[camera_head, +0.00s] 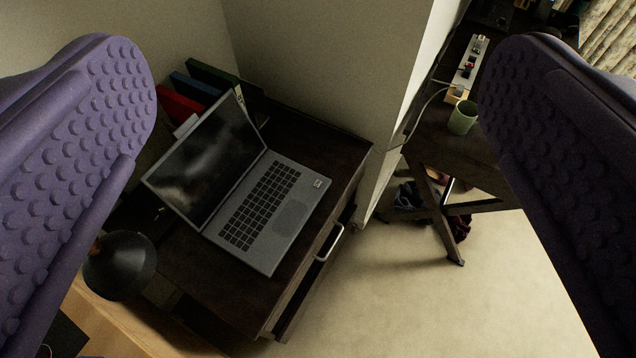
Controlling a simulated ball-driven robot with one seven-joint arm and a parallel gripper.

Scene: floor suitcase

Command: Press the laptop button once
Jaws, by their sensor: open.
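An open silver laptop (262,213) sits on a dark wooden desk (318,147). Its dark screen (207,160) stands tilted up on the left side and its keyboard (261,205) faces up. A small light sticker is near the keyboard deck's right corner. I cannot make out which key or spot is the button. My gripper (318,130) is open, with a purple bumpy finger at each side of the picture. The laptop lies between the fingers in the picture, farther away, and nothing touches it.
A black lamp head (119,264) is left of the laptop. Red, blue and green binders (212,74) stand behind it. The desk drawer has a metal handle (330,243). A wall corner separates a second table with a green cup (463,117). Carpet (420,300) is clear at lower right.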

